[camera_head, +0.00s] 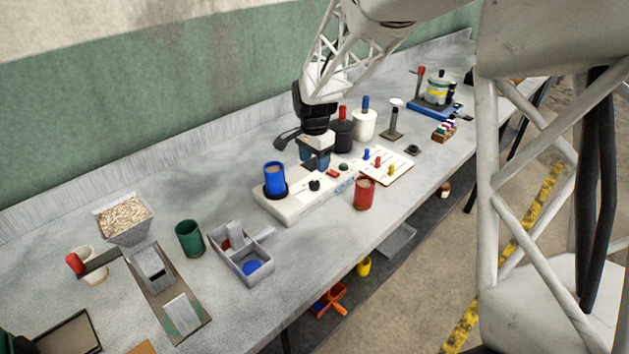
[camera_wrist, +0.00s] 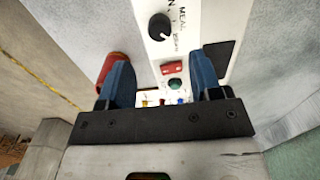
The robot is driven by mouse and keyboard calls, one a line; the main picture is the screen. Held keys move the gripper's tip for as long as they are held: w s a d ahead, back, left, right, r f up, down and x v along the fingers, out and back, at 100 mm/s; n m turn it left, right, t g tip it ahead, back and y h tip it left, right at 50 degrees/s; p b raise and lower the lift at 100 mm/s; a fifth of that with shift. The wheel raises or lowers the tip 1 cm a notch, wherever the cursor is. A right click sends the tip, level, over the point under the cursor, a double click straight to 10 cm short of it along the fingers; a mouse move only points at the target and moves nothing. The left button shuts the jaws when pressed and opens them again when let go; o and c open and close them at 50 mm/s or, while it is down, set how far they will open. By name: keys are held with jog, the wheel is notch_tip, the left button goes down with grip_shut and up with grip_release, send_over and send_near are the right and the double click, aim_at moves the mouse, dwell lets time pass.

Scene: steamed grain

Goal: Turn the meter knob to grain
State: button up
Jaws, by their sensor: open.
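The meter is a long white box on the bench, seen in the head view (camera_head: 297,203). Its black knob (camera_wrist: 159,27) sits on the top face near the upper middle of the wrist view, with partly cut-off lettering around it. The knob also shows in the head view (camera_head: 314,185). I cannot tell which label it points to. My gripper (camera_wrist: 163,75) is open with blue fingers, above the meter's right end and beside the knob, apart from it. In the head view my gripper (camera_head: 314,160) hangs over the meter.
A blue cup (camera_head: 275,180) stands on the meter's left end. A red cup (camera_head: 364,194) stands close in front of the meter. Behind are a black jar (camera_head: 341,136) and a white jar (camera_head: 364,126). A pegged white board (camera_head: 384,167) lies to the right.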

aim_at(314, 182)
jog(key=shift+f, duration=3.9)
jog(key=shift+c, duration=0.4)
jog(key=c, duration=0.9)
jog(key=shift+o, duration=0.2)
